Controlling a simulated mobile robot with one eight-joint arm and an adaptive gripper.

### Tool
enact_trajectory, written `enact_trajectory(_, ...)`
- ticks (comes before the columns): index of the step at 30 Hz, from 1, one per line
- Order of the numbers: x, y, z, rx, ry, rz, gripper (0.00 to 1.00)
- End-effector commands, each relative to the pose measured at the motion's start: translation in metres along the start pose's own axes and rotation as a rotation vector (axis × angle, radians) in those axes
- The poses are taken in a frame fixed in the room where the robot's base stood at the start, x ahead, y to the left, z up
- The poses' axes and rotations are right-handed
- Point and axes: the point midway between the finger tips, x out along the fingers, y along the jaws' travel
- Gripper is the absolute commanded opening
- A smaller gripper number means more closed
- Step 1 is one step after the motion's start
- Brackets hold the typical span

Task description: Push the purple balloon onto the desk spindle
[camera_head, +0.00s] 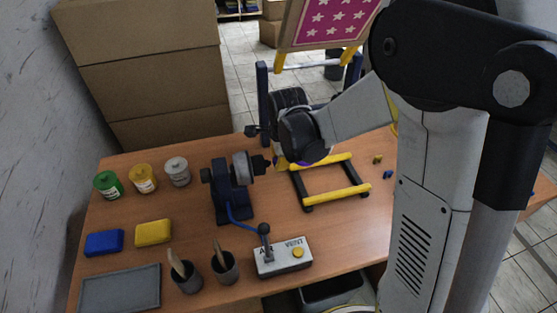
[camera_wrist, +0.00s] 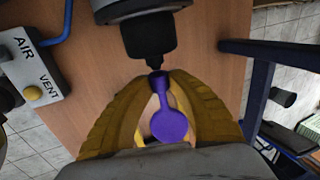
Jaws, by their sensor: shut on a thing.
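The purple balloon (camera_wrist: 170,126) is flat, with a round body and a narrow neck, in the wrist view. My gripper (camera_wrist: 170,92) has its yellow fingers closed around the balloon's neck. The open mouth of the neck points at the dark tip of the desk spindle (camera_wrist: 153,50). Mouth and tip meet or nearly meet; I cannot tell whether the neck is over the tip. In the head view the spindle (camera_head: 258,163) sticks out rightward from a navy stand. My gripper (camera_head: 279,162) is at its tip, with only a sliver of purple showing beneath the wrist.
The AIR/VENT box (camera_head: 283,256) with its lever stands at the desk's front. Paint jars (camera_head: 143,179), pads and brush cups (camera_head: 224,267) fill the left side. Cardboard boxes (camera_head: 145,75) stand behind.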

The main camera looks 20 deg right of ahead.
Motion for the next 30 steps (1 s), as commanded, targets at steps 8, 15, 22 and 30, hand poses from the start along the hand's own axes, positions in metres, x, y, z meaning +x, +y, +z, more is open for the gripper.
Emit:
enact_trajectory(8, 0.0001, 0.0000, 0.0010, 0.000, 0.000, 0.000, 0.11)
enact_trajectory(15, 0.0001, -0.0001, 0.0037, -0.001, 0.000, 0.000, 0.11)
enact_trajectory(22, 0.0001, -0.0001, 0.0064, 0.000, 0.000, 0.000, 0.11)
enact_trajectory(30, 0.0001, -0.0001, 0.0097, 0.000, 0.000, 0.000, 0.11)
